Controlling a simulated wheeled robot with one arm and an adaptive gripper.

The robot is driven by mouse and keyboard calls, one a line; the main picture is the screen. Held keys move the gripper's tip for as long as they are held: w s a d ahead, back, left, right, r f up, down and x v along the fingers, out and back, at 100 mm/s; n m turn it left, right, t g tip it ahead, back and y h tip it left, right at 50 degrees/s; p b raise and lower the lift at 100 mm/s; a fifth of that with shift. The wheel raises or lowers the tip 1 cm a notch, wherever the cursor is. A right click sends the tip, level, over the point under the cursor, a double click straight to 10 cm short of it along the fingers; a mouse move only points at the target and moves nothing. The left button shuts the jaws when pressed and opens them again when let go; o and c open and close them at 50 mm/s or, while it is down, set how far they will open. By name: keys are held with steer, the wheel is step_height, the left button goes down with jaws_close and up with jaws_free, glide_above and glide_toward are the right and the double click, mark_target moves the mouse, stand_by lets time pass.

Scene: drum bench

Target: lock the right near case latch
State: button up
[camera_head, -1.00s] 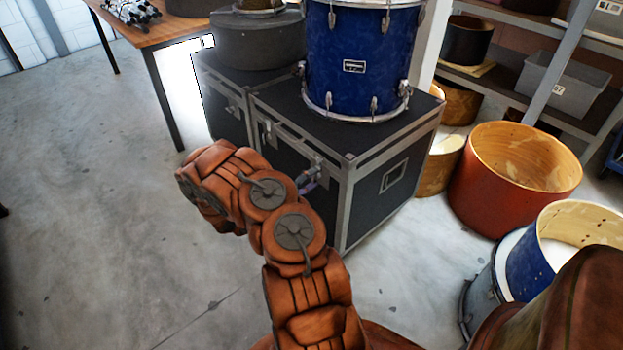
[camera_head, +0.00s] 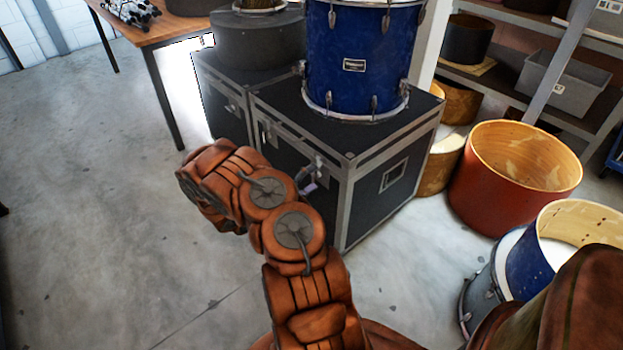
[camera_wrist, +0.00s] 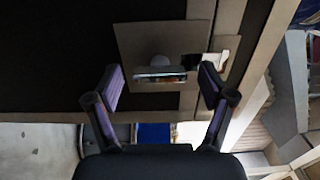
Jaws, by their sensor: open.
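The near black case (camera_head: 395,150) with metal edges stands on the floor with a blue drum on top. In the wrist view its dark face (camera_wrist: 60,60) fills the upper left. The latch (camera_wrist: 160,74) is on a light metal plate near the case's edge, with a round part and a short bar across it. My gripper (camera_wrist: 161,87) is open, with one finger on each side of the latch bar. I cannot tell if either finger touches it. In the head view my gripper (camera_head: 311,178) is at the case's front face, partly hidden by my arm, which also hides the latch.
The blue drum (camera_head: 360,60) stands on the case. A second case (camera_head: 222,108) with a round dark case (camera_head: 262,42) on it is behind left. Drum shells (camera_head: 510,190) stand at right. The floor (camera_head: 100,200) at left is clear.

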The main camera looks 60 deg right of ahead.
steer(key=shift+a, duration=0.1)
steer(key=v, duration=1.1)
steer(key=shift+a, duration=0.4)
steer(key=shift+w+r, duration=0.1)
steer(key=shift+r, duration=0.05)
